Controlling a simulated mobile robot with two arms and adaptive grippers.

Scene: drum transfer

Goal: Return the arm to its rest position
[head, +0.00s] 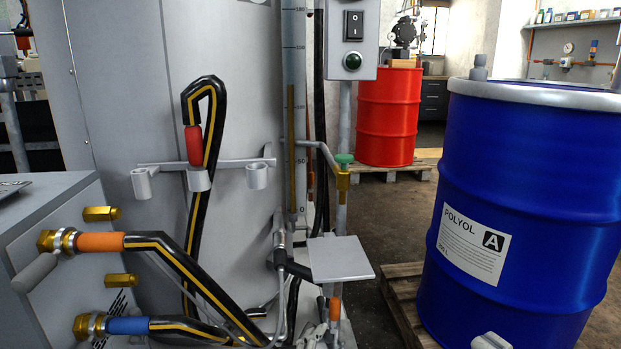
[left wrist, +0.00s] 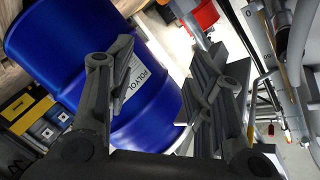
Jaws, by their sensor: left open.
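My left gripper (left wrist: 160,55) shows in the left wrist view, with its two dark fingers spread apart and nothing between them. Beyond the fingers, the blue polyol drum (left wrist: 95,60) fills the left and middle of that view, tilted by the camera angle. I cannot make out the left gripper in the head view. My right gripper is not in view. In the head view the blue drum (head: 530,215) stands upright at the right, with a white label and a grey rim. The wrist picture does not show whether the gripper touches anything.
A black hose with a red grip (head: 194,145) hangs in a grey holder (head: 257,176) on the machine. Orange-collared (head: 100,242) and blue-collared (head: 128,325) hoses join brass fittings at the lower left. A small grey plate (head: 340,258) juts out centrally. A red drum (head: 388,115) stands behind.

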